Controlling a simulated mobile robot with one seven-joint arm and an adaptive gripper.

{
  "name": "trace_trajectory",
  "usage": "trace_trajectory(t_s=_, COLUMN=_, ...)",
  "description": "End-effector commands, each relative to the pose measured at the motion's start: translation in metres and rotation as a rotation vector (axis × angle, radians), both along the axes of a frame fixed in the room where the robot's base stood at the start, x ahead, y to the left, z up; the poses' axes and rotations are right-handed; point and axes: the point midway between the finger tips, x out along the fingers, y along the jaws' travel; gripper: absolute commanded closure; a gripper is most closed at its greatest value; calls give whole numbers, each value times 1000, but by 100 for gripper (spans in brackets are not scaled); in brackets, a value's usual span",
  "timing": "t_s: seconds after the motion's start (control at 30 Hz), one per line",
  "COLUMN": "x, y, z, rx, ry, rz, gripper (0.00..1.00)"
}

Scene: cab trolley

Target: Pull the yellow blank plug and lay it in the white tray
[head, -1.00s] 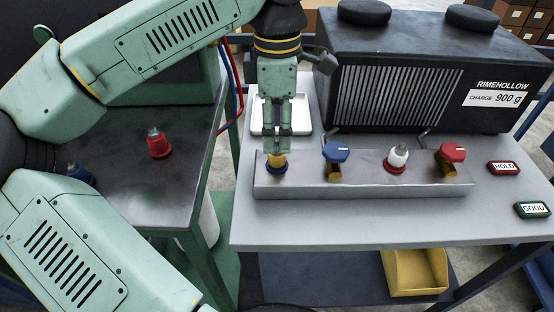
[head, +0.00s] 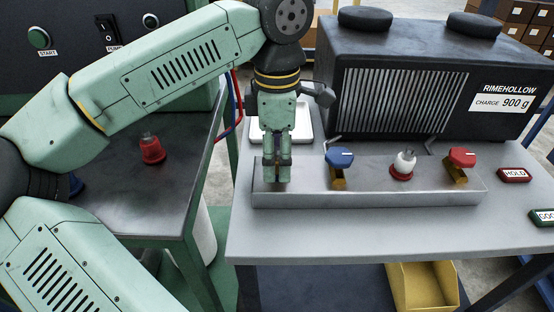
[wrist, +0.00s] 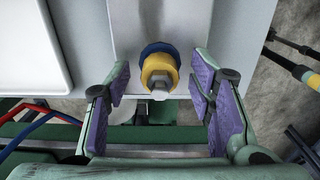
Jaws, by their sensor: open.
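The yellow blank plug (wrist: 158,70) stands in a blue ring (wrist: 158,48) on the grey metal block (head: 420,197). In the wrist view it sits between the two spread finger pads, with a gap on each side. My gripper (head: 276,172) is open over the left end of the block and hides the plug in the head view. The white tray (head: 304,121) lies behind the block, partly hidden by my gripper. It also shows at the upper left of the wrist view (wrist: 35,45), and its visible part is empty.
On the block stand a blue-handled valve (head: 339,160), a white plug in a red ring (head: 403,165) and a red-handled valve (head: 461,160). A black unit (head: 410,60) stands behind. A red fitting (head: 151,150) is on the dark table at left.

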Motion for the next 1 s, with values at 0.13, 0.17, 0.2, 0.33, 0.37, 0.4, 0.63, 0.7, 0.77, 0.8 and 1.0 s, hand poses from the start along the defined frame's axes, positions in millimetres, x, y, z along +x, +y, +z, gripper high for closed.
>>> trace_trajectory(t_s=0.13, x=0, y=0, z=0, rx=0, ry=0, rz=0, gripper=51)
trace_trajectory(t_s=0.17, x=0, y=0, z=0, rx=0, ry=0, rz=0, gripper=51)
trace_trajectory(t_s=0.2, x=0, y=0, z=0, rx=0, ry=0, rz=0, gripper=51)
trace_trajectory(t_s=0.33, x=0, y=0, z=0, rx=0, ry=0, rz=0, gripper=51)
trace_trajectory(t_s=0.37, x=0, y=0, z=0, rx=0, ry=0, rz=0, gripper=51)
trace_trajectory(t_s=0.4, x=0, y=0, z=0, rx=0, ry=0, rz=0, gripper=51)
trace_trajectory(t_s=0.63, x=0, y=0, z=0, rx=0, ry=0, rz=0, gripper=51)
trace_trajectory(t_s=0.7, x=0, y=0, z=0, rx=0, ry=0, rz=0, gripper=51)
trace_trajectory(t_s=0.77, x=0, y=0, z=0, rx=0, ry=0, rz=0, gripper=51)
trace_trajectory(t_s=0.8, x=0, y=0, z=0, rx=0, ry=0, rz=0, gripper=52)
trace_trajectory(t_s=1.0, x=0, y=0, z=0, rx=0, ry=0, rz=0, gripper=65)
